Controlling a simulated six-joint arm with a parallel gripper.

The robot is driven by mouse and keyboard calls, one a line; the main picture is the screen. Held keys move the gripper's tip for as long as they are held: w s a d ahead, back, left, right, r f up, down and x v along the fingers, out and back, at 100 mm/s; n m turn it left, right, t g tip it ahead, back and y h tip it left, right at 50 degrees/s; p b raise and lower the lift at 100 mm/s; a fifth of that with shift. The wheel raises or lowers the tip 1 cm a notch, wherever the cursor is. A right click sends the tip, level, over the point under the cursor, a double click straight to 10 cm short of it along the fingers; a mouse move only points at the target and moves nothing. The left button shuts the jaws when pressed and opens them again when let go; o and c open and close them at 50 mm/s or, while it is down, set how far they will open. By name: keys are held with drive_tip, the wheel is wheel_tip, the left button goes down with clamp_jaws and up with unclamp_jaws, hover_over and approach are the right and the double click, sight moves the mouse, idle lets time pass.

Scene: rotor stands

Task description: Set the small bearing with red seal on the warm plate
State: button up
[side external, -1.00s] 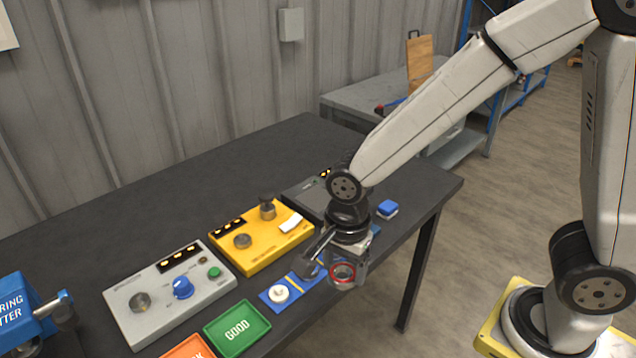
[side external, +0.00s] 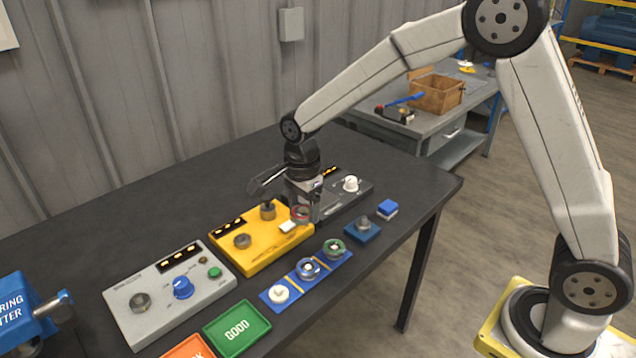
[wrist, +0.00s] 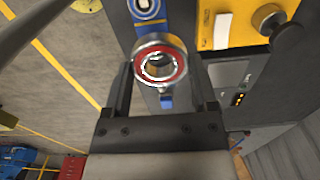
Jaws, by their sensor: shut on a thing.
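The small bearing with the red seal (side external: 300,213) is in my gripper (side external: 302,207), which hangs over the back right of the yellow unit. In the wrist view the bearing (wrist: 160,60) shows its bright metal ring, red seal and open bore between the jaws. My gripper is shut on it. A dark grey unit (side external: 335,202) with lit digits and a white knob stands just behind and right of my gripper, partly hidden by it. No label for the warm plate is readable, so I cannot tell for certain which unit it is.
A yellow unit (side external: 250,254) carries knobs and a white tab. A blue strip (side external: 297,281) in front holds a white piece, a blue-ringed bearing and a green-ringed bearing. A grey panel (side external: 150,319), green GOOD tray (side external: 237,328) and small blue stand (side external: 362,231) are nearby. Bare table lies behind.

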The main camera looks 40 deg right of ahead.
drive_tip(key=w+d+f+m, duration=0.1)
drive_tip(key=w+d, duration=0.5)
drive_tip(key=d, duration=0.3)
drive_tip(key=w+d+f+m, duration=0.1)
drive_tip(key=w+d+m, duration=0.1)
drive_tip(key=w+d, duration=0.5)
drive_tip(key=shift+w+d+m, duration=0.15)
drive_tip(key=shift+d+m, duration=0.15)
drive_tip(key=shift+d, duration=0.55)
drive_tip(key=shift+f, duration=0.1)
drive_tip(key=shift+f, duration=2.35)
drive_tip(key=shift+f, duration=2.2)
idle(0.9)
